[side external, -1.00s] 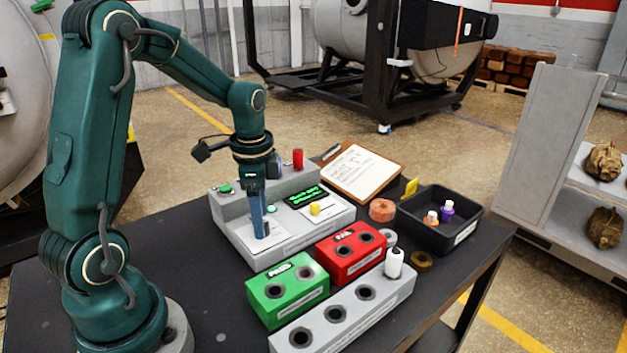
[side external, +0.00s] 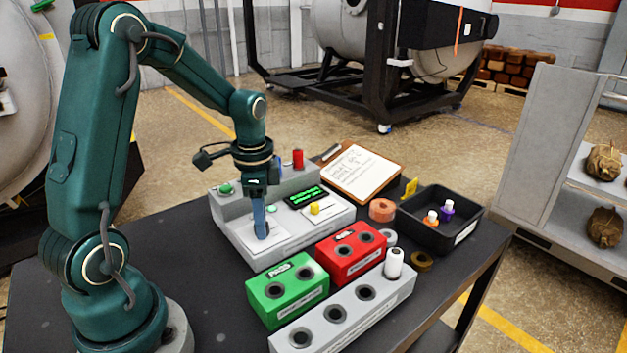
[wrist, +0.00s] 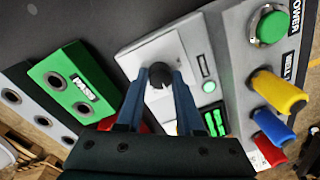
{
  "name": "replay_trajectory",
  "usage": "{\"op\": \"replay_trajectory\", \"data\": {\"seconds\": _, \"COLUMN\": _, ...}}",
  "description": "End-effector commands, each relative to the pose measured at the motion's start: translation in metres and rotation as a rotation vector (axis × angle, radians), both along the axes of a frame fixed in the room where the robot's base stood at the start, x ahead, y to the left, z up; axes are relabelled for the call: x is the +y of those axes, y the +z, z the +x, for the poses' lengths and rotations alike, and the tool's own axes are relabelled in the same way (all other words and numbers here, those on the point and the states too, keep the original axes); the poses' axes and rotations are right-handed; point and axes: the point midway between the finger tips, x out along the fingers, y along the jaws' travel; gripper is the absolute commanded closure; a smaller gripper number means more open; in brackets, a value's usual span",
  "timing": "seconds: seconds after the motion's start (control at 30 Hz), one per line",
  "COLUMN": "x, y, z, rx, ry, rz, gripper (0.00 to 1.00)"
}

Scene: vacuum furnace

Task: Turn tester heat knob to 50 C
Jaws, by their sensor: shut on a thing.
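The grey tester (side external: 290,247) stands on the dark table, with a lit green display (side external: 306,196) on its top. My gripper (side external: 262,236) points down over the white plate at the tester's front left. In the wrist view, a dark round knob (wrist: 160,75) sits on the white plate (wrist: 148,50), between the tips of my two blue fingers (wrist: 158,82). My gripper is shut on this knob. In the side view the knob is hidden by the fingers. The display's text and the knob's setting are too small to read.
A green PASS block (side external: 288,292), a red block (side external: 351,252) and a grey holder (side external: 345,312) with a white vial stand in front of the tester. A black tray (side external: 465,232) and clipboard (side external: 362,170) lie to the right.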

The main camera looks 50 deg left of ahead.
Motion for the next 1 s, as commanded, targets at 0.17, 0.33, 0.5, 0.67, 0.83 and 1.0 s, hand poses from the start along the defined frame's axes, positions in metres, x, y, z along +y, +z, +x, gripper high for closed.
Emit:
{"op": "replay_trajectory", "data": {"seconds": 0.17, "x": 0.0000, "y": 0.0005, "z": 0.0005, "rx": 0.000, "ry": 0.105, "rz": 0.001, "gripper": 1.00}}
{"op": "replay_trajectory", "data": {"seconds": 0.33, "x": -0.0001, "y": 0.0005, "z": 0.0007, "rx": 0.000, "ry": 0.251, "rz": 0.001, "gripper": 1.00}}
{"op": "replay_trajectory", "data": {"seconds": 0.5, "x": -0.0003, "y": 0.0004, "z": 0.0008, "rx": -0.001, "ry": 0.412, "rz": 0.001, "gripper": 1.00}}
{"op": "replay_trajectory", "data": {"seconds": 0.67, "x": -0.0004, "y": 0.0004, "z": 0.0010, "rx": 0.000, "ry": 0.565, "rz": 0.001, "gripper": 1.00}}
{"op": "replay_trajectory", "data": {"seconds": 0.83, "x": -0.0005, "y": 0.0006, "z": 0.0013, "rx": 0.000, "ry": 0.727, "rz": 0.001, "gripper": 1.00}}
{"op": "replay_trajectory", "data": {"seconds": 1.0, "x": -0.0004, "y": 0.0006, "z": 0.0016, "rx": -0.001, "ry": 0.889, "rz": 0.000, "gripper": 1.00}}
